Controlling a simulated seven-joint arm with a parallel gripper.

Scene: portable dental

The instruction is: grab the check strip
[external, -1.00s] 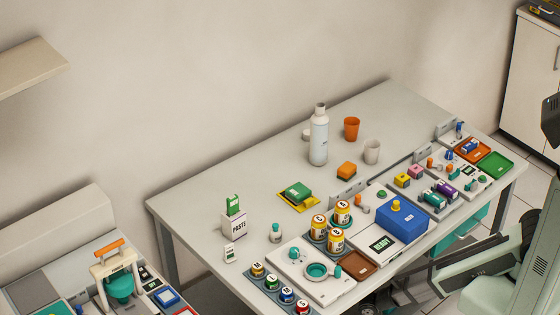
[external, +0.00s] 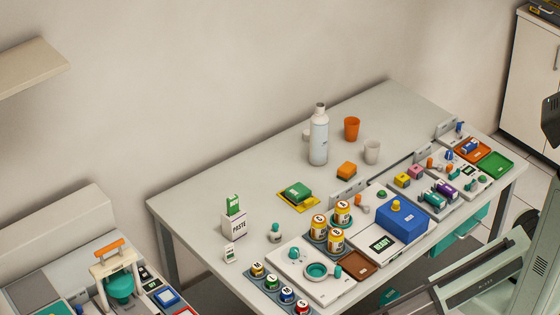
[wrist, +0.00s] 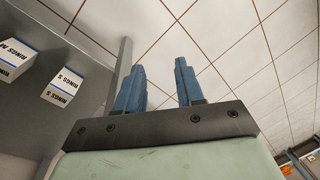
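I cannot tell for sure which thing is the check strip. A small white card with a green mark (external: 229,253) stands at the left front of the table, and a green-and-white piece (external: 234,206) stands up from the white PASTE box (external: 234,226) behind it. My gripper (wrist: 160,75) shows in the wrist view with its two blue fingers apart. Only tiled floor shows between them, so it is open and empty. In the external view my pale arm is at the lower right, off the table's front edge; the fingertips cannot be made out there.
The back left of the table is clear. White boxes (wrist: 62,87) show left in the wrist view.

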